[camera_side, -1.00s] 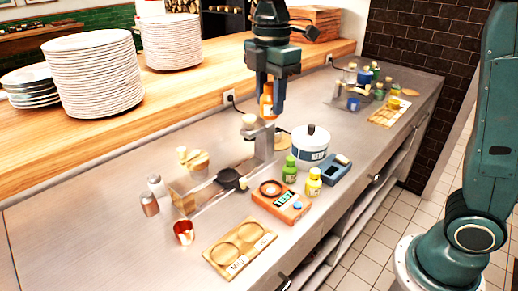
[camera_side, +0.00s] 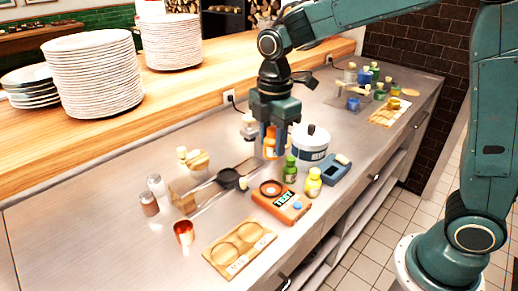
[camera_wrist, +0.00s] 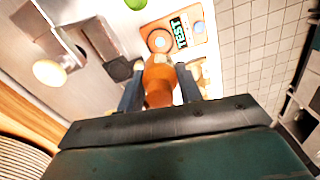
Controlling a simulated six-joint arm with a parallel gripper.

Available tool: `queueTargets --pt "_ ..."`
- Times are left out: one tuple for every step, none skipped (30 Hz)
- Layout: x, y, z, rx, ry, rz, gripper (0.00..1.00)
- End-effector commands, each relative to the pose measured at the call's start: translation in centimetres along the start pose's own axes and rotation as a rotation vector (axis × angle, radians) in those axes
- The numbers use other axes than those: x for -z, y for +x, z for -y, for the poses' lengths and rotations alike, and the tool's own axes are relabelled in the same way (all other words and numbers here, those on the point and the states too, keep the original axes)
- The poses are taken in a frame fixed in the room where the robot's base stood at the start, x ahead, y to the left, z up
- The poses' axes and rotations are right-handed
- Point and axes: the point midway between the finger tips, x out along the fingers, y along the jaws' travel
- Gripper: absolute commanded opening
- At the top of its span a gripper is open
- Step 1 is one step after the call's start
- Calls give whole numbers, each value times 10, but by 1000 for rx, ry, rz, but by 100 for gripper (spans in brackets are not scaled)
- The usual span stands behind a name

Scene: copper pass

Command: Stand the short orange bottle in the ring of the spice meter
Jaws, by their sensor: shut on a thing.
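The short orange bottle (camera_side: 270,140) is held in my gripper (camera_side: 271,150), above the counter and behind the spice meter. The bottle also shows between the two fingers in the wrist view (camera_wrist: 158,80). The spice meter (camera_side: 282,205) is an orange box on the counter with a display marked TEST and a blue button. Its dark-rimmed ring (camera_side: 270,188) is at its back left corner and looks empty. In the wrist view the meter (camera_wrist: 182,32) and its ring (camera_wrist: 160,41) lie just beyond the bottle.
A green bottle (camera_side: 290,168) and a yellow bottle (camera_side: 314,182) stand close by the meter. A white tub (camera_side: 311,150) and a blue device (camera_side: 336,169) are to the right. A wooden board (camera_side: 239,248), a copper cup (camera_side: 184,233) and shakers (camera_side: 156,185) are in front and left.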

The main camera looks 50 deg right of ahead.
Motion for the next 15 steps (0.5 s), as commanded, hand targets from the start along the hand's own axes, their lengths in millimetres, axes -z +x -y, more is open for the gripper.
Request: queueTargets --pt "0 11 1 4 0 1 22" --pt "0 17 1 5 0 1 22" --pt "0 24 1 5 0 2 22" --pt "0 30 0 4 0 1 22" --pt "0 35 1 5 0 2 22" --pt "0 41 1 4 0 1 22" --pt "0 45 1 3 0 1 22" --pt "0 48 1 3 0 1 22" --pt "0 53 1 3 0 1 22" --pt "0 55 0 2 0 1 22" --pt "0 57 0 1 0 0 22" --pt "0 59 0 1 0 0 22" --pt "0 60 0 0 0 0 22" --pt "0 61 0 0 0 0 22" --pt "0 61 0 0 0 0 22"
